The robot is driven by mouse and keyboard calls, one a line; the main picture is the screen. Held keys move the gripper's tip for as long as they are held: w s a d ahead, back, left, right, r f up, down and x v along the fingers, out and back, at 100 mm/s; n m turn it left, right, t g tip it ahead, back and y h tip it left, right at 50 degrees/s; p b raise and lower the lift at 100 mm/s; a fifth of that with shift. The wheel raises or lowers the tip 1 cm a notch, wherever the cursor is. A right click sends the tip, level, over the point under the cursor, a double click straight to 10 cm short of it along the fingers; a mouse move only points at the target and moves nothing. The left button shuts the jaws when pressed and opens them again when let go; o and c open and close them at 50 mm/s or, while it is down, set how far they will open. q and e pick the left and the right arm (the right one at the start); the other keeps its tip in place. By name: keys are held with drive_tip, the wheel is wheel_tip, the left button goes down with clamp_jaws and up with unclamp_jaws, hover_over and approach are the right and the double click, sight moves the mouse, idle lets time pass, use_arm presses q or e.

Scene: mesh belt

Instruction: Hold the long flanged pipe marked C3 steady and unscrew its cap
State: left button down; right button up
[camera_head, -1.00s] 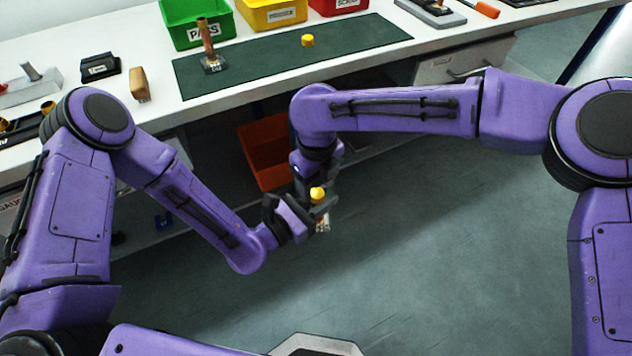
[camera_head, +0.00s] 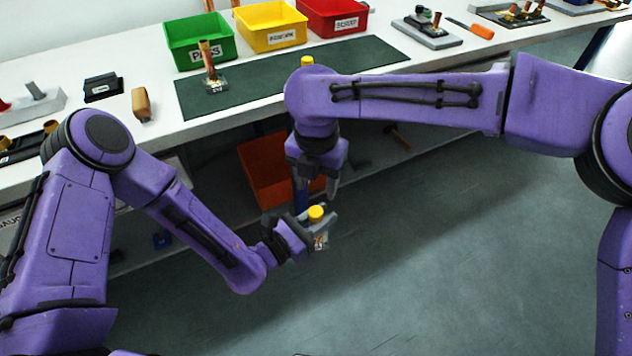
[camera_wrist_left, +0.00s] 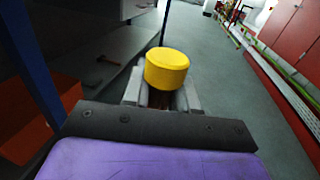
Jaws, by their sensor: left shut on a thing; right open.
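My left gripper (camera_head: 318,230) is shut on a short-looking flanged pipe (camera_head: 321,241) and holds it upright in front of the bench, above the floor. A yellow cap (camera_head: 316,213) sits on top of the pipe. In the left wrist view the cap (camera_wrist_left: 167,68) stands above the two fingers, which hide most of the pipe; its mark cannot be read. My right gripper (camera_head: 317,190) is open, pointing down, a little above the cap and apart from it, with nothing in it.
On the bench, a green mat (camera_head: 260,90) bears a bare copper pipe (camera_head: 208,65) and another yellow cap (camera_head: 307,61). Green (camera_head: 198,45), yellow (camera_head: 270,27) and red (camera_head: 335,18) bins stand behind. An orange bin (camera_head: 262,165) is under the bench. Open floor lies to the right.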

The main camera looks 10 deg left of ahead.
sight(316, 211)
drive_tip(key=m, duration=0.6)
drive_tip(key=shift+r, duration=0.15)
drive_tip(key=m, duration=0.3)
drive_tip(key=shift+s+m, duration=0.15)
drive_tip(key=shift+m, duration=0.15)
drive_tip(key=m, duration=0.5)
drive_tip(key=shift+s+m, duration=0.1)
drive_tip(key=shift+m, duration=0.2)
drive_tip(key=m, duration=0.6)
drive_tip(key=shift+m, duration=0.3)
wheel_tip(316, 211, down, 8)
drive_tip(key=shift+s, duration=0.1)
drive_tip(key=shift+c, duration=0.3)
